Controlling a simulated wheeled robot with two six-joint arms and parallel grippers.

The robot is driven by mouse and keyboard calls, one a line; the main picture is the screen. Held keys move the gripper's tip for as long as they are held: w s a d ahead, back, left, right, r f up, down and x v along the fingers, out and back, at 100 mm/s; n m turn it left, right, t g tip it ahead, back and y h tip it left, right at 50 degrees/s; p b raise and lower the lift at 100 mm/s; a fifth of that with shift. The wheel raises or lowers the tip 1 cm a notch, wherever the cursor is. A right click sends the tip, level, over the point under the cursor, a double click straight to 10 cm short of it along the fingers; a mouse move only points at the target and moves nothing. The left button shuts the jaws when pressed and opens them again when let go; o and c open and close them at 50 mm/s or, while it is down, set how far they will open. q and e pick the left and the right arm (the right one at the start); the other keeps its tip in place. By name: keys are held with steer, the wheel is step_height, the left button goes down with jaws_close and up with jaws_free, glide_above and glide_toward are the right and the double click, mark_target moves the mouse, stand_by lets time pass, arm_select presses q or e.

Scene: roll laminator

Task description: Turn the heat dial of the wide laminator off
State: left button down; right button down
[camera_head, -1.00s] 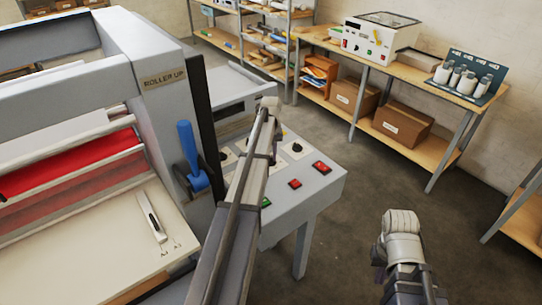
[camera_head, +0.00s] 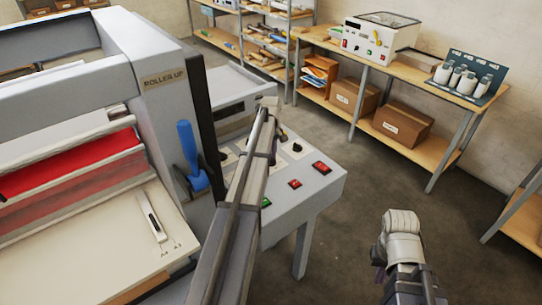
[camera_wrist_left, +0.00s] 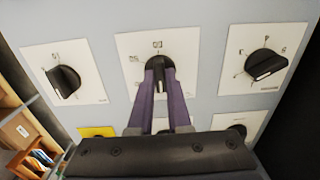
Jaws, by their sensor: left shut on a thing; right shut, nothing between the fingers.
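The wide laminator (camera_head: 165,95) fills the left side of the head view, with its sloped control panel (camera_head: 310,190) at its right. My left gripper (camera_wrist_left: 158,76) is shut on a black dial (camera_wrist_left: 157,64), the middle one of the upper row in the left wrist view. The dial's pointer is partly covered by the fingers, and its labels are too small to read surely. In the head view my left arm hides much of the panel. My right gripper (camera_head: 379,257) is low at the right, mostly hidden by its own wrist, shut and empty, away from the panel.
Other black dials sit at left (camera_wrist_left: 64,82) and right (camera_wrist_left: 265,65) of the held one. Red buttons (camera_head: 320,167) and a green button (camera_head: 266,202) are on the panel. A blue lever (camera_head: 188,150) stands left of my left arm. Open floor lies right of the panel.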

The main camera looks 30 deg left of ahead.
stand_by(0.4)
arm_select(q)
steer(key=c, duration=0.9)
jaws_free()
steer(key=shift+o, duration=0.2)
step_height(320, 180, up, 8)
steer(key=p, duration=0.8)
steer(key=shift+f, duration=0.1)
